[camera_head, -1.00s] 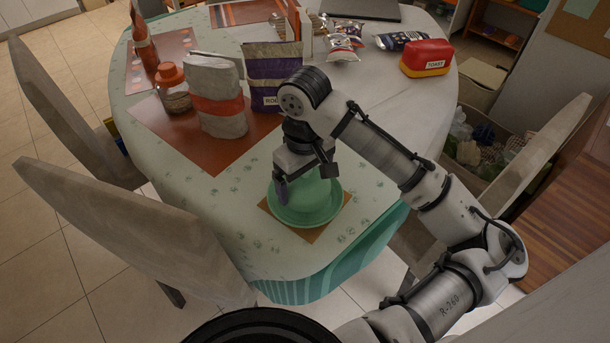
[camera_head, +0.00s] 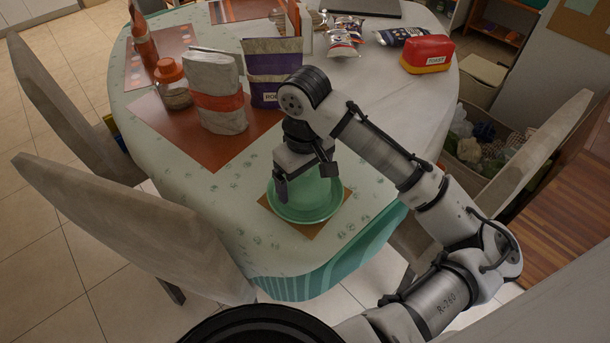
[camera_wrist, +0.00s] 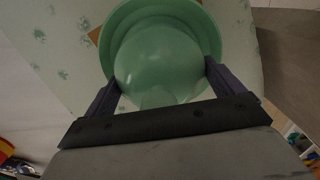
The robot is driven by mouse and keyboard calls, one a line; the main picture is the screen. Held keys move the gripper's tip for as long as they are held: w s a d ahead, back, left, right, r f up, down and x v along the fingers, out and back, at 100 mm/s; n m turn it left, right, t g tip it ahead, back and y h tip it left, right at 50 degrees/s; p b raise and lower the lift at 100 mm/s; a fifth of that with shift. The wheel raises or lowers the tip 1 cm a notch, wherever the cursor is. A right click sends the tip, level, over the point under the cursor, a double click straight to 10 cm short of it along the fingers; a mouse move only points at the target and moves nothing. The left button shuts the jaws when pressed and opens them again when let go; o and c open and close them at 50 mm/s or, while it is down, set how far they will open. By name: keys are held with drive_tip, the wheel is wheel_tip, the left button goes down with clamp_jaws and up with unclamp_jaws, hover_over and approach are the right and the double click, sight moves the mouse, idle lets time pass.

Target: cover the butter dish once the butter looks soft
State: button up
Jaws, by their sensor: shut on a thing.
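A green butter dish (camera_head: 305,217) with a wide rim stands near the table's front edge. Its round rim also shows in the wrist view (camera_wrist: 210,25). A smooth green dome-shaped cover (camera_wrist: 160,65) is over the dish, between the fingers of my gripper (camera_wrist: 160,82). The fingers press on its two sides. In the head view my gripper (camera_head: 306,187) points down over the dish and hides much of the cover. I cannot tell whether the cover touches the dish. No butter is visible.
An orange-brown mat (camera_head: 268,204) lies under the dish. Behind it stand a grey-and-orange bag (camera_head: 218,115), a purple package (camera_head: 272,85) and an orange-lidded jar (camera_head: 172,95). A red-and-yellow toast box (camera_head: 427,55) is at the back right. Chairs flank the table.

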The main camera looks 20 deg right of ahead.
drive_tip(key=shift+f+b, duration=0.65)
drive_tip(key=shift+f, duration=0.25)
drive_tip(key=o, duration=0.7)
wheel_tip(320, 180, up, 6)
drive_tip(key=p, duration=0.6)
drive_tip(key=shift+r, duration=0.1)
